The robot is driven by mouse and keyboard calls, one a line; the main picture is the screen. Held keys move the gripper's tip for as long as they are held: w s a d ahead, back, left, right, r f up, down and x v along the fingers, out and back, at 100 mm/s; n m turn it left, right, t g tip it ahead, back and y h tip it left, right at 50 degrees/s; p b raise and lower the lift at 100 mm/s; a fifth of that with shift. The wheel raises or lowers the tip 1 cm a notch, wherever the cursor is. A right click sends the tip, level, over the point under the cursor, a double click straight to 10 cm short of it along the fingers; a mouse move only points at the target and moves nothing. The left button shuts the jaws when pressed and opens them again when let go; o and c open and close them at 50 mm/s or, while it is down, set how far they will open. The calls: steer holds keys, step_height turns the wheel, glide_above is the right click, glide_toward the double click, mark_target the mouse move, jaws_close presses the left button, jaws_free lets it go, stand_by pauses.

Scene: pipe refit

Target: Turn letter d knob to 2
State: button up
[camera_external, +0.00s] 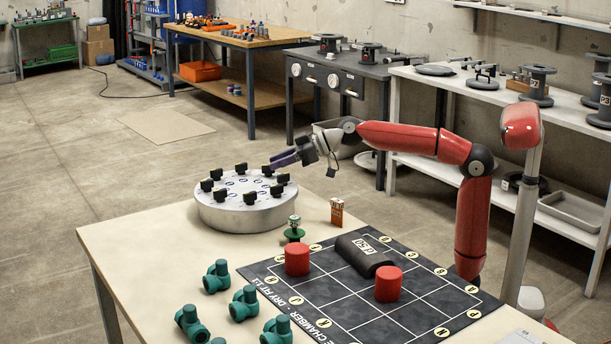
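A round silver-grey drum (240,214) stands on the pale table, with several black knobs in a ring on its white top face. Small blue marks sit beside the knobs, but the letters and numbers are too small to read, so I cannot tell which knob is d. The finger gap is too small to judge.
To the drum's right are a green valve fitting (294,230) and a small orange box (337,212). A dark grid mat (372,290) holds red cylinders (297,260) and a black cylinder (364,254). Several green pipe fittings (243,303) stand at the front. The table's left part is clear.

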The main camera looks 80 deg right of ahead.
mark_target(268, 170)
steer(key=v, duration=0.4)
steer(key=shift+s, duration=0.15)
steer(key=shift+r, duration=0.1)
steer(key=p+x, duration=0.5)
steer(key=x, duration=0.1)
steer(key=shift+f, duration=0.2)
stand_by(0.3)
jaws_close()
